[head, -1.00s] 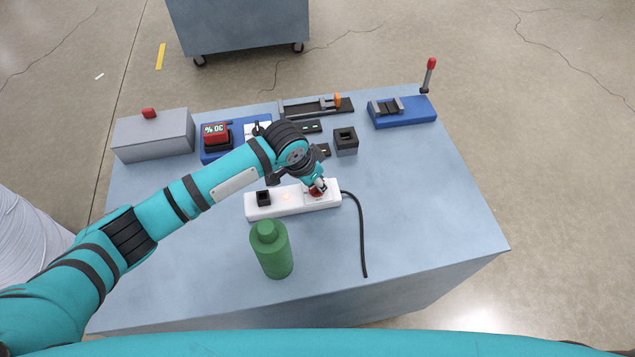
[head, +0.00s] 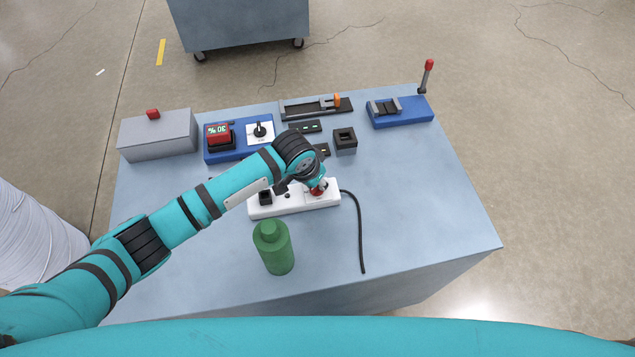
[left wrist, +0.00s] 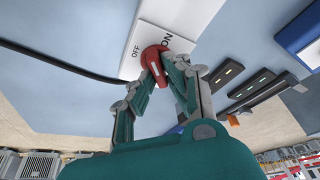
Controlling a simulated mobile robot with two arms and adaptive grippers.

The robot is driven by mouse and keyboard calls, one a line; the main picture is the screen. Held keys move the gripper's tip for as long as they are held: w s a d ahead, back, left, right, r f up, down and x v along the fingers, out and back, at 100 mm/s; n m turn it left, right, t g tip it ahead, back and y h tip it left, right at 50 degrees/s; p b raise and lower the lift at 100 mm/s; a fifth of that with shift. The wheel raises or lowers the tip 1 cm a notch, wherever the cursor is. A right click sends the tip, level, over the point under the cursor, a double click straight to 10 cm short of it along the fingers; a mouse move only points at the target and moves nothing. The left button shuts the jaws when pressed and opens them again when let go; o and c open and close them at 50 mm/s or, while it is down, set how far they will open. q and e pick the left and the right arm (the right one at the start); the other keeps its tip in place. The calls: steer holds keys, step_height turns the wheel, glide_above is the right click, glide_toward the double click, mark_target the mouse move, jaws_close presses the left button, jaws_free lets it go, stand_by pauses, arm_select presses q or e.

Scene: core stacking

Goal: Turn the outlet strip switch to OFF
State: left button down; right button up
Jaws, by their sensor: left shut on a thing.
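The white outlet strip (head: 293,205) lies on the table, with a black plug block (head: 265,197) at its left end and a small dark spot, showing no glow, beside it. The strip's red switch knob (head: 318,190) is at its right end. In the left wrist view the red knob (left wrist: 155,56) sits by the printed words OFF and ON, with a short white mark on it. I cannot tell which word it points to. My left gripper (head: 319,186) is shut on the knob, its fingertips also showing in the left wrist view (left wrist: 157,62). My right gripper is not in view.
A green bottle (head: 273,249) stands in front of the strip. A black cord (head: 360,230) runs from its right end toward the front. Behind are a grey box (head: 158,136), a blue dial panel (head: 228,152), a black socket block (head: 345,139) and a blue lever base (head: 405,114). The table's right side is clear.

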arm_select(q)
steer(key=shift+r+n+p, duration=0.1)
steer(key=shift+n+p, duration=0.6)
steer(key=shift+p, duration=0.15)
steer(key=shift+n+y, duration=0.4)
steer(key=shift+n, duration=0.1)
steer(key=shift+s+f+n+t, duration=0.1)
steer(key=shift+f+n+t, duration=0.15)
steer(key=shift+n, duration=0.65)
steer(key=shift+r+n+y, duration=0.1)
steer(key=shift+n+y, duration=0.4)
steer(key=shift+n, duration=0.2)
steer(key=shift+n+y, duration=0.5)
steer(key=shift+n, duration=0.9)
